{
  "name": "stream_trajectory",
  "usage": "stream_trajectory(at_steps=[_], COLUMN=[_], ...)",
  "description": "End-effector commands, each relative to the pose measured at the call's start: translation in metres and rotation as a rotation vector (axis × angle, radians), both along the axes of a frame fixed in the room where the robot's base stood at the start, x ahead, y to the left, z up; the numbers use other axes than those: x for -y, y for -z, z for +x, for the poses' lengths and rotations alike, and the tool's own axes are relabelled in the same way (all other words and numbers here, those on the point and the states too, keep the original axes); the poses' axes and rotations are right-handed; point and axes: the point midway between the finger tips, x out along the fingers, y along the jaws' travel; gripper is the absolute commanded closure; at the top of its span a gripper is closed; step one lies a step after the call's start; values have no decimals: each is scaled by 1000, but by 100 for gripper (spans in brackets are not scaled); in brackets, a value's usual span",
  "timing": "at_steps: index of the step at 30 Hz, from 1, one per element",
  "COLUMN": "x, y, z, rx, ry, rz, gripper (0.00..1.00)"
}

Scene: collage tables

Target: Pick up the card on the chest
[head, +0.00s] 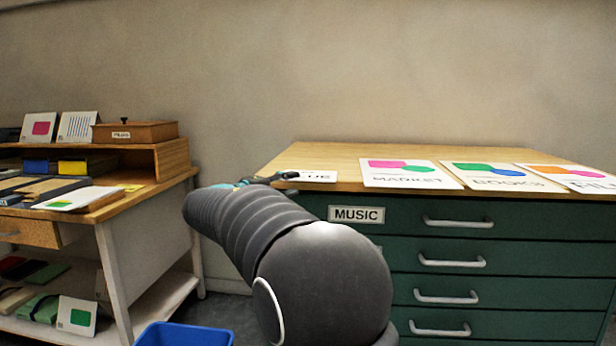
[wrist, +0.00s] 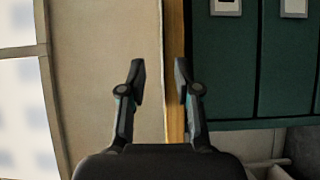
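A green chest (head: 510,240) of drawers with a wooden top (head: 390,152) stands at the right in the head view. Several printed cards lie flat along its front edge. The leftmost white card (head: 318,177) is partly hidden and shows the letters "UE". To its right lie the MARKET card (head: 407,182), the BOOKS card (head: 505,184) and an orange and pink card (head: 590,184), cut by the picture edge. My gripper (head: 285,176) is at the leftmost card's left end; I cannot tell if it touches. In the wrist view my gripper (wrist: 159,85) has its fingers apart, with no card visible between them.
A wooden table (head: 140,192) with cards, books and a wooden box (head: 135,132) stands at the left. A blue bin (head: 185,334) sits on the floor between the table and chest. The wooden top behind the cards is clear.

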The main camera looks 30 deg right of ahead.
Motion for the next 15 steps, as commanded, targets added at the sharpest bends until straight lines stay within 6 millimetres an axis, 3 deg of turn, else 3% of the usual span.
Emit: stream_trajectory(at_steps=[9, 15], x=[41, 47], y=[2, 3], z=[6, 10], rx=[0, 0], ry=[3, 0], rz=[0, 0], gripper=[68, 68])
